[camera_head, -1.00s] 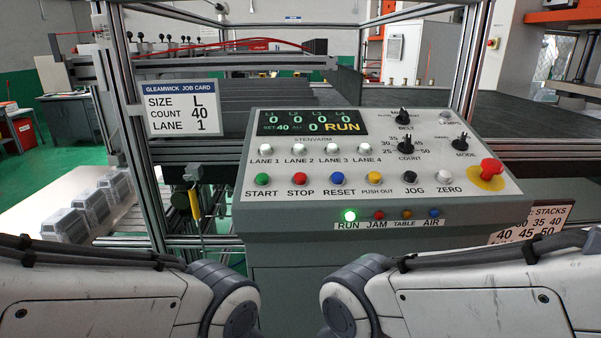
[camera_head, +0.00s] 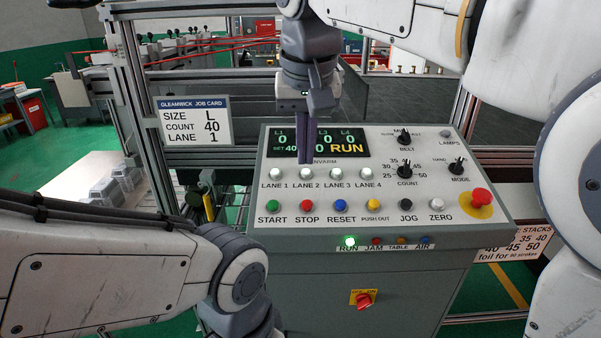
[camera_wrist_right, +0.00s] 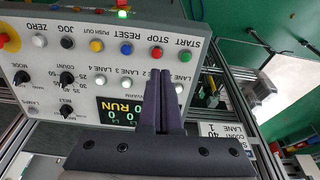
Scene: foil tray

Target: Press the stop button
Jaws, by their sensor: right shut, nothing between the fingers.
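The red stop button (camera_head: 305,205) sits in the lower row of the control panel, above the label STOP, between the green start button (camera_head: 273,205) and the blue reset button (camera_head: 340,205). It also shows in the right wrist view (camera_wrist_right: 156,53). My right gripper (camera_head: 305,160) is shut and empty, pointing down above the panel near the LANE 2 button. It hides part of the display. In the right wrist view the closed fingers (camera_wrist_right: 162,75) point towards the stop button, apart from it. My left arm shows at lower left; its gripper is out of view.
The panel carries a red mushroom button (camera_head: 481,197), white lane buttons and black knobs (camera_head: 404,170). The display (camera_head: 345,140) reads RUN, and the green RUN lamp (camera_head: 349,241) is lit. A job card (camera_head: 194,119) stands left of the panel.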

